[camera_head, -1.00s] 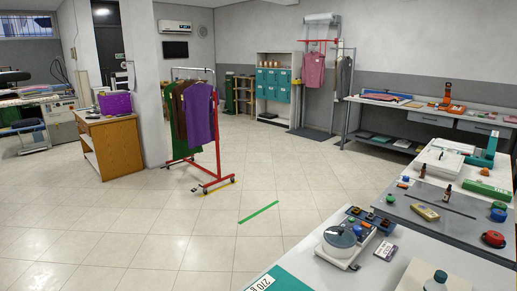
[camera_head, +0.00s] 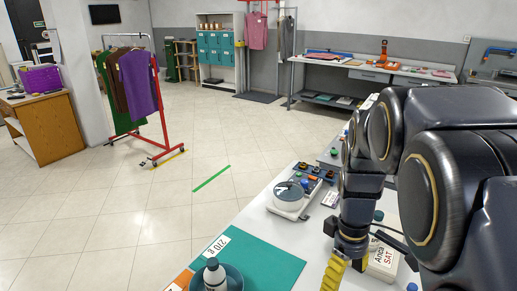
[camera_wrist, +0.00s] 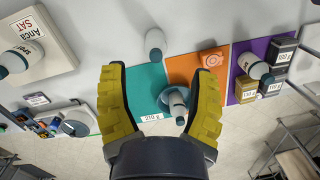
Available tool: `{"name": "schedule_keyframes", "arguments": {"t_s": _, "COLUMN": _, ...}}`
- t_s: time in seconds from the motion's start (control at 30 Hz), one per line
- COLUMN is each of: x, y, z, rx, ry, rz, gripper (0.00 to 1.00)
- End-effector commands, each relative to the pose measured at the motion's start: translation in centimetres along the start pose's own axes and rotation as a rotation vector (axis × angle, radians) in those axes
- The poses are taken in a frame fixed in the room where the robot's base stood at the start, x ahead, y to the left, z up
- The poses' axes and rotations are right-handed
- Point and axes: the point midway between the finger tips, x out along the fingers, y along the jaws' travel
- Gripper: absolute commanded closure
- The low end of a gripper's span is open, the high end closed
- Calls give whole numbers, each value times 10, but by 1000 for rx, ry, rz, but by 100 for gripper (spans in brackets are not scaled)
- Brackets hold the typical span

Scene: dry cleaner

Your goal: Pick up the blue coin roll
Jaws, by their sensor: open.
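My gripper (camera_wrist: 158,75) is open and empty above the white counter, its yellow fingers spread. In the head view one yellow finger (camera_head: 334,270) shows low, beside the counter's middle. I cannot single out a blue coin roll for certain. A white cylinder with a grey-blue end (camera_wrist: 154,42) lies between and beyond the fingertips. Another bottle (camera_wrist: 14,60) is on the Anca SAT box (camera_wrist: 62,40). My arm hides much of the counter's right side.
A round device (camera_head: 288,196) and a tray of small coloured items (camera_head: 318,173) stand behind the teal mat. An orange mat (camera_wrist: 190,70) and a purple mat with weight blocks (camera_wrist: 246,90) lie alongside.

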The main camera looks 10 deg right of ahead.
Motion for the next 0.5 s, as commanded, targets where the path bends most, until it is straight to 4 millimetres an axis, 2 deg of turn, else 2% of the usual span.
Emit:
{"name": "schedule_keyframes", "arguments": {"t_s": 0.03, "x": 8, "y": 28, "z": -4, "rx": -52, "ry": -3, "rz": 1, "gripper": 39}}
{"name": "schedule_keyframes", "arguments": {"t_s": 0.23, "x": 45, "y": 124, "z": -8, "rx": -334, "ry": 0, "rz": 14, "gripper": 39}}
{"name": "schedule_keyframes", "arguments": {"t_s": 0.4, "x": 92, "y": 200, "z": 4, "rx": -593, "ry": 15, "rz": 26, "gripper": 39}}
{"name": "schedule_keyframes", "arguments": {"t_s": 0.5, "x": 125, "y": 238, "z": 17, "rx": -747, "ry": 30, "rz": 37, "gripper": 39}}
